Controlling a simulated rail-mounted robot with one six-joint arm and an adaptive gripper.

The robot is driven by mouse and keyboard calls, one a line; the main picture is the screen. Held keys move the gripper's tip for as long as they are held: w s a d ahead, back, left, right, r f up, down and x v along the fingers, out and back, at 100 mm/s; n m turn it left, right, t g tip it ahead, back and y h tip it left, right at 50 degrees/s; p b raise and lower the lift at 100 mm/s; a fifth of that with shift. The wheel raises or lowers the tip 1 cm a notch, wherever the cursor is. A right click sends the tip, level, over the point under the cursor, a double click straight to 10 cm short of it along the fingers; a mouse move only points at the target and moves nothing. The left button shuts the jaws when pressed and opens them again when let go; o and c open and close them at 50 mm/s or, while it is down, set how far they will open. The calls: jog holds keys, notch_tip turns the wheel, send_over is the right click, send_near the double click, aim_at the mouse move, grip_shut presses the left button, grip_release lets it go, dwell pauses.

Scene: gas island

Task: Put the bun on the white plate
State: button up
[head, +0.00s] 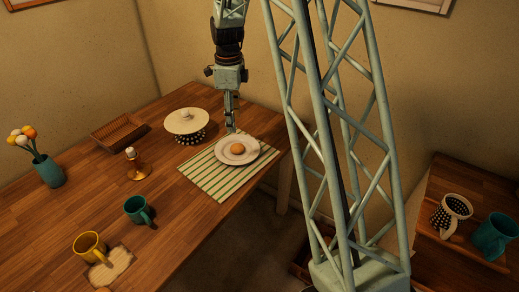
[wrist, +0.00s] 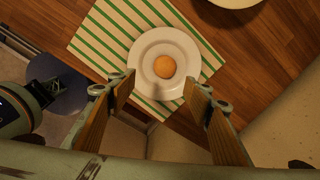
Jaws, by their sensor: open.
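The bun (head: 237,148) is small, round and golden brown. It rests near the middle of the white plate (head: 224,157), which lies on a green-striped mat (head: 204,178) on the wooden table. In the wrist view the bun (wrist: 165,67) sits on the plate (wrist: 147,88), beyond my fingertips. My gripper (head: 231,128) is just above the far left side of the plate. In the wrist view my gripper (wrist: 160,95) is open, its two fingers apart with nothing between them, and the bun is clear of both.
A lidded spotted pot (head: 190,136) stands left of the mat, with a brown rack (head: 117,132) and a candle holder (head: 135,170) nearby. A teal mug (head: 136,208), yellow mug (head: 87,246) and flower vase (head: 49,171) are farther left. The table's right edge is close to the plate.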

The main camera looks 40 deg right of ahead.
jog(key=s+a+r+n+t, duration=0.1)
jog(key=s+a+r+n, duration=0.55)
jog(key=s+r, duration=0.45)
jog(key=s+a+r+n+t, duration=0.1)
jog(key=s+a+r+n, duration=0.55)
jog(key=s+r, duration=0.5)
jog(key=s+a+r+n, duration=0.1)
jog(key=s+n, duration=0.3)
jog(key=s, duration=0.4)
jog(key=s+a+r+n+t, duration=0.1)
jog(key=s+a+r+n, duration=0.1)
jog(key=s, duration=0.6)
jog(key=s+a+r+n, duration=0.2)
jog(key=s+a+n, duration=0.1)
jog(key=s+n, duration=0.4)
jog(key=shift+s+a+t, duration=0.3)
jog(key=shift+s+a, duration=0.05)
jog(key=shift+s, duration=0.65)
jog(key=shift+r, duration=0.1)
